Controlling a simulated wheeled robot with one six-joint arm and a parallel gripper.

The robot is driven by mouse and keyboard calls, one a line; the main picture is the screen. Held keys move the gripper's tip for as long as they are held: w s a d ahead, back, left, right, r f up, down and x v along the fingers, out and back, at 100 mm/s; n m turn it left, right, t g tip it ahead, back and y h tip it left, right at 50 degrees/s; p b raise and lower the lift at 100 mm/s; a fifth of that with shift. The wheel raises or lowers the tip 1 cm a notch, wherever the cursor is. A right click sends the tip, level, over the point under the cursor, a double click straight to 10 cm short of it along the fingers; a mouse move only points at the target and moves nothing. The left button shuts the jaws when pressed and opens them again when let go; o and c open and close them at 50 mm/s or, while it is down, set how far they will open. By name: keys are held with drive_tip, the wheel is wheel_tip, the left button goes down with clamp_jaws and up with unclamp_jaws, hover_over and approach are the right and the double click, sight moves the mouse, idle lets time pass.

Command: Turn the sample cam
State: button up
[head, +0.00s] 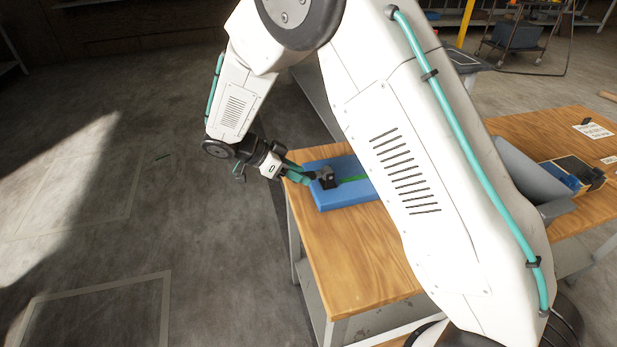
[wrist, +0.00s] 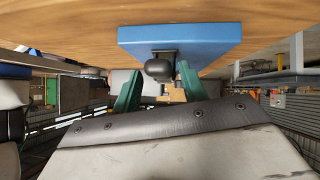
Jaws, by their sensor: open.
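A blue base (head: 330,202) lies on the wooden table, with a black part (head: 327,178) mounted near its left end and a green strip beside it. This black part looks like the sample cam, but its exact shape is unclear. In the wrist view the blue base (wrist: 205,42) is at the top, and the rounded black part (wrist: 158,70) sticks out from it. My gripper (head: 307,177) is open beside the black part. Its teal fingertips (wrist: 157,74) stand to either side of it, with gaps visible. My arm hides the right part of the base.
The wooden table (head: 350,260) has bare room in front of the blue base. To the right stand a grey slanted panel (head: 530,170), a dark box (head: 575,170) and white labels (head: 592,130). Open floor (head: 100,210) lies to the left.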

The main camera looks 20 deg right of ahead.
drive_tip(key=v, duration=0.4)
drive_tip(key=shift+d, duration=0.1)
drive_tip(key=s+d+r+n+y, duration=0.3)
drive_tip(key=s+d+r, duration=0.3)
drive_tip(key=r, duration=0.2)
drive_tip(key=s+d+r+n+y, duration=0.25)
drive_tip(key=s+d+r, duration=0.25)
drive_tip(key=s+r, duration=0.25)
drive_tip(key=s+d+r+n+t+y, duration=0.1)
drive_tip(key=s+d+n+y, duration=0.1)
drive_tip(key=s+n, duration=0.3)
drive_tip(key=s+d+r+n+t+y, duration=0.1)
drive_tip(key=s+n, duration=0.5)
drive_tip(key=s, duration=0.8)
drive_tip(key=shift+d+r+t+y, duration=0.35)
drive_tip(key=shift+r+t+y, duration=0.1)
drive_tip(key=shift+y, duration=0.4)
